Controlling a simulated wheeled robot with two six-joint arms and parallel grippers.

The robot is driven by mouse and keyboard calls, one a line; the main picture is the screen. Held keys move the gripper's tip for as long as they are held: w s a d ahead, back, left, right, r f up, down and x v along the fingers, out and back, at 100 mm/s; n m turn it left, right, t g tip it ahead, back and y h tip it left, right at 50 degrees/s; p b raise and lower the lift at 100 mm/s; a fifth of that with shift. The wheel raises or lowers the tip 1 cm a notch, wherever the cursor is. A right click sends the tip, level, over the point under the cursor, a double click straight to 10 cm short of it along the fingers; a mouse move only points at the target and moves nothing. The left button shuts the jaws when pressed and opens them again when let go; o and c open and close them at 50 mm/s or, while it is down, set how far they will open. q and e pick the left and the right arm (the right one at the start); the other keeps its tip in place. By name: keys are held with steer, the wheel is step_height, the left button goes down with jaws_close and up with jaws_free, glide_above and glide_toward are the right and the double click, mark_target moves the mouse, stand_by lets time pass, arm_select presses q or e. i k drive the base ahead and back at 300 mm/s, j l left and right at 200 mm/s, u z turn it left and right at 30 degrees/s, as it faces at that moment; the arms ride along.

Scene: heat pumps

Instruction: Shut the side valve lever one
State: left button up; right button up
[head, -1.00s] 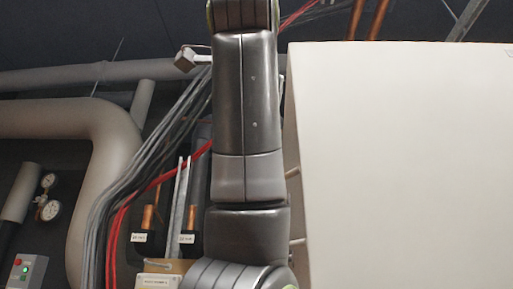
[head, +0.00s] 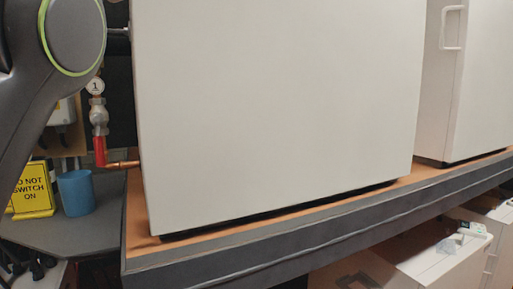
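A valve fitting (head: 99,115) with a round tag marked 1 (head: 95,86) stands at the left side of the large white cabinet (head: 280,100), in the head view. Below its grey body is a red part (head: 100,152), upright, which looks like the lever. It meets a copper pipe (head: 124,164) that runs into the cabinet's side. My arm's dark link with a green-ringed joint fills the upper left, just above and left of the valve. Neither gripper can be made out in the head view.
The cabinet stands on an orange-topped bench with a dark edge (head: 270,245). A second white cabinet (head: 480,80) is at right. A blue cup (head: 76,192) and a yellow "do not switch on" sign (head: 32,190) stand on a grey surface at left. White boxes sit below right.

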mark_target(97, 118)
steer(key=k, duration=1.5)
